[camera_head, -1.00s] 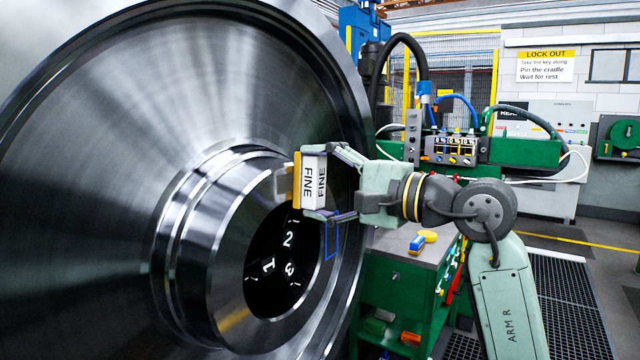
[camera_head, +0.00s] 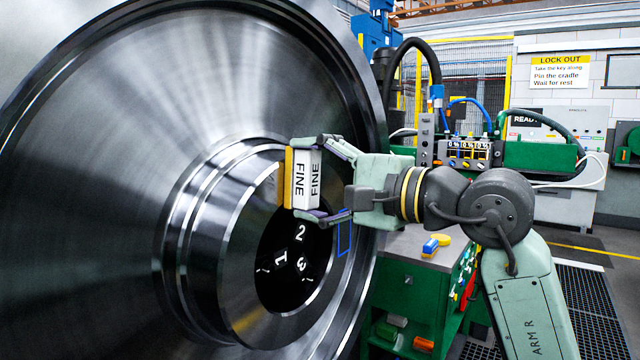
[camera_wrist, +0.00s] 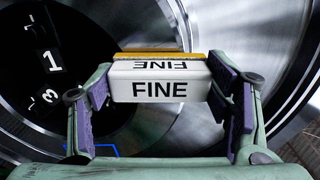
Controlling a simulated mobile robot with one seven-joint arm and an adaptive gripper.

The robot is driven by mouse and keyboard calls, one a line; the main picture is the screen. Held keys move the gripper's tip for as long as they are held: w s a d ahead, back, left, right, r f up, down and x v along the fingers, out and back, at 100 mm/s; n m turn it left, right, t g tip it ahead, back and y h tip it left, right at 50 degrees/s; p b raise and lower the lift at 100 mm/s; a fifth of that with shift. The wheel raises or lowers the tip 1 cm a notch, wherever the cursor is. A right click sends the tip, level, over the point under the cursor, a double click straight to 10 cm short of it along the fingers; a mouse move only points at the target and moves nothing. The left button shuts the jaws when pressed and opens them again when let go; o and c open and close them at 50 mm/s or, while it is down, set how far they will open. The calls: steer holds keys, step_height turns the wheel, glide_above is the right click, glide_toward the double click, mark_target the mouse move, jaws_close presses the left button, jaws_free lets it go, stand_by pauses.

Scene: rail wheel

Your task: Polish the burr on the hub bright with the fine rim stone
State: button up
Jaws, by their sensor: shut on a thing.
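The fine rim stone (camera_head: 307,180) is a white block lettered FINE with a yellow face. My gripper (camera_head: 303,177) is shut on it, one finger above and one below in the head view. The yellow face points left at the bright front ring of the hub (camera_head: 207,250), and it looks against or very close to it; I cannot tell whether they touch. In the wrist view the stone (camera_wrist: 158,90) sits between the purple finger pads, its yellow edge toward the wheel. No burr can be made out; the stone covers that part of the ring.
The large steel wheel (camera_head: 130,130) fills the left. The hub's dark centre (camera_head: 272,240) carries white numbers. A console with readouts (camera_head: 467,150) stands behind.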

steer(key=shift+s+a, duration=0.3)
steer(key=shift+s, duration=0.05)
steer(key=shift+d, duration=0.1)
steer(key=shift+w+d, duration=0.45)
steer(key=shift+w, duration=0.2)
steer(key=shift+w+d, duration=0.45)
steer(key=shift+w, duration=0.2)
steer(key=w, duration=0.1)
steer(key=w+d+p, duration=0.1)
steer(key=shift+w+d, duration=0.3)
